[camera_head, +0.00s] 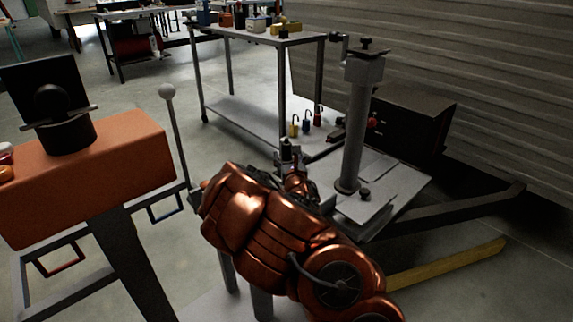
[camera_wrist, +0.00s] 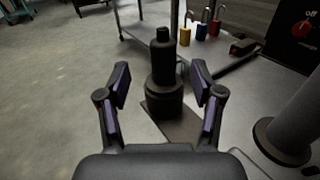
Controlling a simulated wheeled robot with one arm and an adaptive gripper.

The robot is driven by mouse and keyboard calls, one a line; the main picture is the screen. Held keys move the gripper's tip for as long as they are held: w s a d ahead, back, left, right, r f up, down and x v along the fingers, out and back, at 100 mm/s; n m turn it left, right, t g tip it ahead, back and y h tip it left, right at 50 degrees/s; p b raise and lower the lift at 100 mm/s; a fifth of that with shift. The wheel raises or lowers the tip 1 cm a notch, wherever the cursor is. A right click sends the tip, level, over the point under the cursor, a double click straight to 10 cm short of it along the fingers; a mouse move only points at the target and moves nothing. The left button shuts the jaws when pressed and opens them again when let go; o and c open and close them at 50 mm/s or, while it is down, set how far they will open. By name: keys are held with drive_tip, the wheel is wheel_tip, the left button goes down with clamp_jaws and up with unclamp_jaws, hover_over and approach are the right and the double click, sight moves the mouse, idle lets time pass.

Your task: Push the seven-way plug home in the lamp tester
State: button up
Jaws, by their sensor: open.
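In the wrist view a black stepped cylinder, which looks like the seven-way plug (camera_wrist: 163,62), stands upright on a wider dark round part (camera_wrist: 165,100) above a dark plate. The wide part may be the lamp tester's socket; I cannot tell how deep the plug sits. My gripper (camera_wrist: 160,80) is open, its two purple-padded fingers to either side of the plug with gaps showing. In the head view my copper arm hides most of this spot. A black box (camera_head: 410,118) with a red knob and "off" marking stands to the right.
A grey post (camera_head: 357,130) with a crank rises right of my gripper from a pale plate (camera_head: 395,185). Small padlocks (camera_wrist: 186,34) sit on the floor or low shelf beyond. A metal cart (camera_head: 240,100) stands behind, and an orange bench (camera_head: 90,175) at left. Open floor lies between.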

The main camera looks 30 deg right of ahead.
sight(287, 150)
drive_tip(key=shift+x, duration=0.9)
drive_tip(key=shift+w+d+f+b, duration=0.1)
drive_tip(key=shift+w+d+b, duration=0.2)
drive_tip(key=shift+b, duration=0.1)
drive_tip(key=b+x, duration=0.1)
drive_tip(key=x, duration=0.2)
drive_tip(key=shift+w+d+f, duration=0.1)
drive_tip(key=shift+d+f, duration=0.05)
drive_tip(key=shift+w+d+b, duration=0.25)
drive_tip(key=shift+w+b, duration=0.1)
drive_tip(key=shift+w, duration=0.15)
drive_tip(key=shift+c, duration=0.2)
clamp_jaws()
